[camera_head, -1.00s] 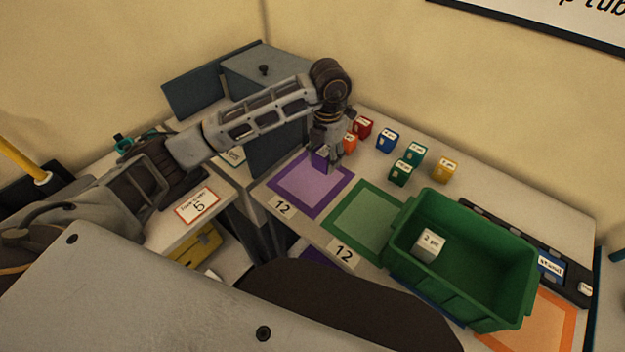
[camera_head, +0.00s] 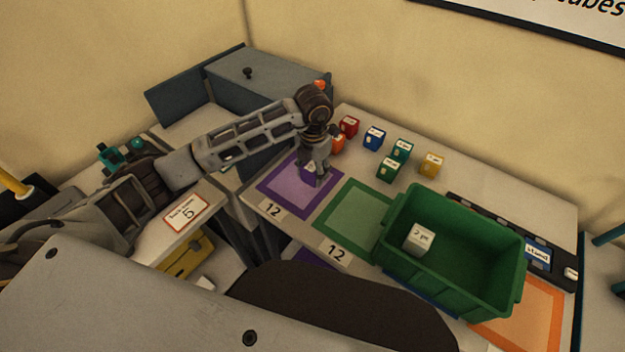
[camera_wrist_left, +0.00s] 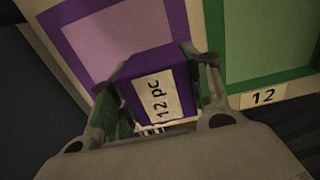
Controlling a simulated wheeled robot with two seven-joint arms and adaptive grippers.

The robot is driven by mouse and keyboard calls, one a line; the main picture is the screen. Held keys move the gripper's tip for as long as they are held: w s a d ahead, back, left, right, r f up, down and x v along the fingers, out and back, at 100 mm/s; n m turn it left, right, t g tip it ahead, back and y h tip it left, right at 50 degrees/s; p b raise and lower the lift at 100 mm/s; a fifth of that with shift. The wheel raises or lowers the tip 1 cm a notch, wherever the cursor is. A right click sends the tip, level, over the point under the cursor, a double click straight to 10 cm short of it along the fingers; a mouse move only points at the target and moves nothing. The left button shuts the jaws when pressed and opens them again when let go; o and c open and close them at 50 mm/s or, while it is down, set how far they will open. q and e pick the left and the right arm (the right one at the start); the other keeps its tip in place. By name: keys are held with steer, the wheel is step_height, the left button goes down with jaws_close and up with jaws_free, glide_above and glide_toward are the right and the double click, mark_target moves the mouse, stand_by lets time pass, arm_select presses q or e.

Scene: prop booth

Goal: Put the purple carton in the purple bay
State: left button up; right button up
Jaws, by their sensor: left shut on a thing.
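The purple carton (camera_wrist_left: 155,88) shows large in the left wrist view, with a "12 pc" label facing the camera. My left gripper (camera_wrist_left: 160,90) is shut on it, one finger on each side. In the head view the left gripper (camera_head: 318,178) points down at the right part of the purple bay (camera_head: 272,200), and only a little of the carton (camera_head: 306,172) shows beside the fingers. The bay is a light purple square with a dark purple border; it also shows behind the carton in the left wrist view (camera_wrist_left: 85,45). I cannot tell whether the carton touches the bay.
A green bay (camera_head: 350,215) lies right of the purple one. A green crate (camera_head: 470,255) with a white carton (camera_head: 420,238) stands further right. Several small coloured cartons, among them a blue one (camera_head: 374,138), stand behind. A grey cabinet (camera_head: 265,75) is at the back left.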

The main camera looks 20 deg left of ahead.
mark_target(313, 181)
arm_select(q)
steer(key=shift+f, duration=0.5)
step_height(313, 181, down, 2)
steer(key=shift+f, duration=0.85)
arm_select(e)
steer(key=shift+a, duration=0.1)
